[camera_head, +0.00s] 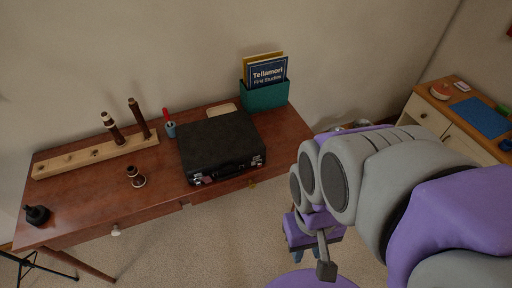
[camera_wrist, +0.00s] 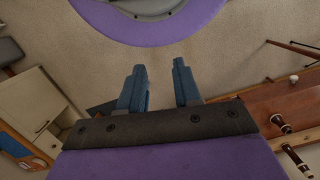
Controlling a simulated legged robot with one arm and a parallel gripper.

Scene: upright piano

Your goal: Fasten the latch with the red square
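A closed black briefcase (camera_head: 218,142) lies on the brown wooden desk, its handle (camera_head: 230,168) facing the front edge. A small metal latch (camera_head: 196,180) sits at the left of its front face, with a small pinkish-red patch (camera_head: 207,180) beside it. Another latch (camera_head: 256,161) sits at the right of the front face. Both latches are too small to tell whether they are open or fastened. My gripper (camera_head: 306,252) is in front of the desk, right of the case and apart from it. In the wrist view its two blue fingers (camera_wrist: 160,75) are spread with nothing between them.
The desk (camera_head: 85,195) also holds a wooden rack (camera_head: 75,162) with dark woodwind parts, a loose part (camera_head: 135,177), a blue cup (camera_head: 170,129), a black bottle (camera_head: 37,214) and a teal book holder (camera_head: 266,96). Another cabinet (camera_head: 428,115) stands at right. Carpet before the desk is clear.

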